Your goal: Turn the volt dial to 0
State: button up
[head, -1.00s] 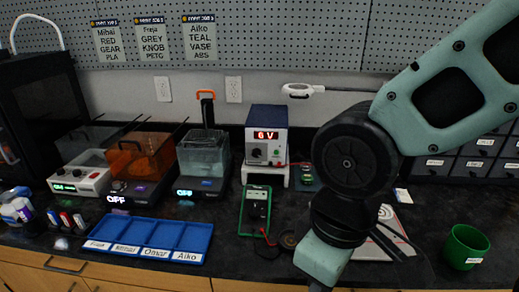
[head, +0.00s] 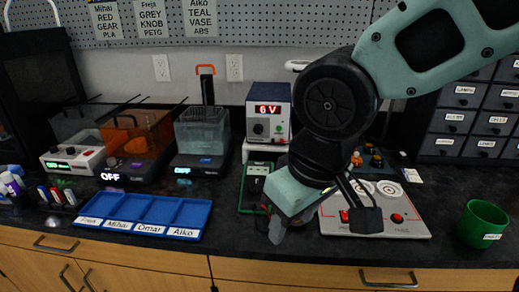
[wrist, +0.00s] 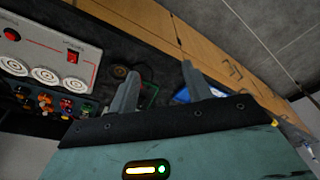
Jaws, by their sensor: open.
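The power supply (head: 268,112) is a blue-topped, white-fronted box on a white stand at the back of the bench, centre in the head view. Its red display (head: 268,109) reads 6 V. The volt dial (head: 258,129) is a small dark knob on its front, below the display. My gripper (head: 279,226) hangs over the front of the bench, in front of and below the supply, apart from the dial. In the wrist view my gripper (wrist: 160,78) shows two spread fingers with nothing between them. I cannot make out the dial in the wrist view.
A green multimeter (head: 256,176) lies below the supply, partly behind my gripper. A white panel (head: 405,222) with round pads and red buttons is to the right. A green cup (head: 484,222) stands far right. A blue tray (head: 196,221) and heated baths (head: 204,140) are left.

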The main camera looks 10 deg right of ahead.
jog(key=w+a+f+m+t+b, duration=0.1)
jog(key=w+f+m+t+b, duration=0.25)
jog(key=w+b, duration=0.45)
jog(key=m+t+b, duration=0.9)
jog(key=m+b, duration=0.1)
jog(key=b, duration=1.9)
send_near(258, 130)
jog(key=p+x, duration=0.2)
jog(key=x, duration=0.6)
jog(key=shift+c, duration=0.2)
jog(key=c, duration=0.9)
